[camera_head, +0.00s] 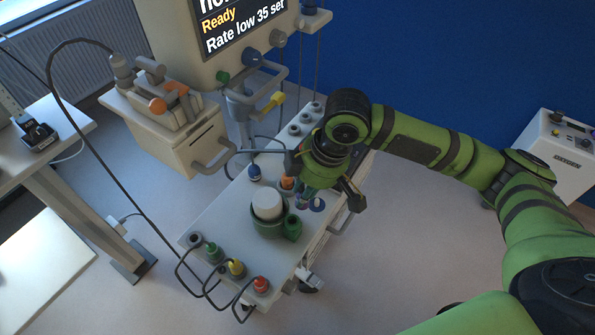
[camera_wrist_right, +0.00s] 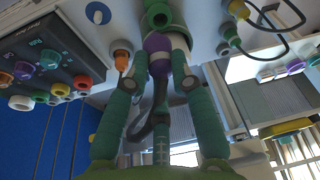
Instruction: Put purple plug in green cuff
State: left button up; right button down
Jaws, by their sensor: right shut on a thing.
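My right gripper (camera_head: 307,192) is over the trolley top. In the right wrist view, the two green fingers of the gripper (camera_wrist_right: 160,78) are closed around the purple plug (camera_wrist_right: 157,48), which trails a dark cable. The green cuff (camera_head: 292,227) is a short green tube with a dark opening, beside a green holder (camera_head: 266,231) with a white cylinder in it. The cuff (camera_wrist_right: 158,14) also shows just beyond the plug in the wrist view. The plug looks close to the cuff, but I cannot tell whether they touch. My left gripper is out of view.
An orange plug (camera_head: 287,183) and a blue plug (camera_head: 254,173) stand near the gripper. Green (camera_head: 212,251), yellow (camera_head: 236,268) and red (camera_head: 261,286) plugs with cables line the trolley's near end.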

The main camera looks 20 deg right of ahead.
jog(key=n, duration=0.1)
jog(key=a+n+p, duration=0.1)
jog(key=n, duration=0.1)
jog(key=shift+w+a+r+g, duration=0.3)
jog(key=shift+a+r+g, duration=0.05)
jog(key=shift+g, duration=0.05)
jog(key=f+n+b, duration=0.1)
jog(key=f+b, duration=0.2)
jog(key=f+n+b, duration=0.1)
jog(key=f, duration=0.1)
jog(key=shift+w+a+n+b, duration=0.1)
jog(key=shift+w+n+b, duration=0.2)
jog(key=shift+b, duration=0.1)
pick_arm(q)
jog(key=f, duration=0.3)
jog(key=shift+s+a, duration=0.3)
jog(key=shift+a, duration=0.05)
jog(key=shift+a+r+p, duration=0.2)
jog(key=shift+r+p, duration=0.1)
pick_arm(e)
jog(key=shift+r, duration=0.1)
pick_arm(q)
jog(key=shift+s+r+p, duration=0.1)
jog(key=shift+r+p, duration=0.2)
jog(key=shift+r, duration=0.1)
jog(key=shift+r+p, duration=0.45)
jog(key=shift+p, duration=0.1)
